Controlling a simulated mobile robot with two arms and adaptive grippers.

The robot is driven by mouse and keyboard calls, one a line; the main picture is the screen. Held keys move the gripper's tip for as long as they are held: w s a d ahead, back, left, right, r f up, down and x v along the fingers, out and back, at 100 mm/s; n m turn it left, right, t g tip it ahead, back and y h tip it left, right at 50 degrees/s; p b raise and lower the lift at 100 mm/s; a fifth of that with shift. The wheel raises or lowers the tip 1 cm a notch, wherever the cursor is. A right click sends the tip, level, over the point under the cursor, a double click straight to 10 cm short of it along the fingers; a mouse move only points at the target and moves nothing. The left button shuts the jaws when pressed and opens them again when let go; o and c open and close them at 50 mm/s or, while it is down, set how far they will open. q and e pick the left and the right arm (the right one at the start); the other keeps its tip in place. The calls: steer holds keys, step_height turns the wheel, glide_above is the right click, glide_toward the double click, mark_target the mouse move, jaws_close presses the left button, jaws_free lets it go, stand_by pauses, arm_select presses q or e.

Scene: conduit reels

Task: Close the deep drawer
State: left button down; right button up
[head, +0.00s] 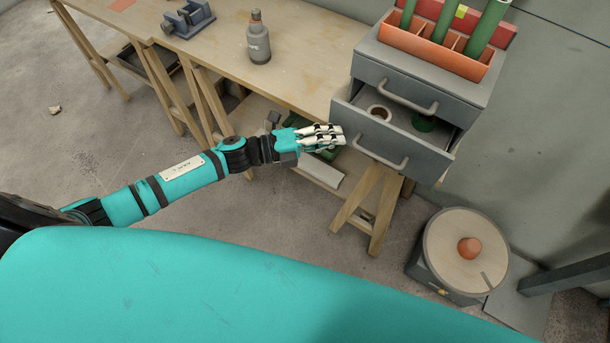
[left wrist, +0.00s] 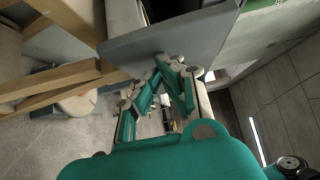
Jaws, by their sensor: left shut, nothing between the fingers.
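The deep drawer (head: 384,147) is the lower drawer of a grey cabinet (head: 413,66) on the workbench. It stands open, with a reel with a brown core (head: 379,114) and a green round thing (head: 423,122) inside. Its bar handle (head: 380,150) is on the front. My left gripper (head: 339,134) is shut and empty, at the left end of the drawer front. In the left wrist view the fingertips (left wrist: 176,62) are close to a grey panel (left wrist: 170,40), likely the drawer front; I cannot tell if they touch. My right gripper is out of view.
An orange tray (head: 425,45) with green cylinders stands on the cabinet. A bottle (head: 258,40) and a blue-grey vise-like tool (head: 188,18) stand on the workbench (head: 300,65). A round-topped reel unit (head: 465,250) stands on the floor at the right. Trestle legs stand below the drawer.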

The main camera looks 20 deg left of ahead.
arm_select(q)
steer(key=w, duration=0.2)
steer(key=w+d+b, duration=0.1)
steer(key=w, duration=0.1)
steer(key=w+d+b, duration=0.1)
steer(key=w, duration=0.2)
steer(key=shift+f, duration=0.1)
steer(key=shift+w, duration=0.4)
steer(key=shift+r, duration=0.2)
steer(key=shift+f, duration=0.1)
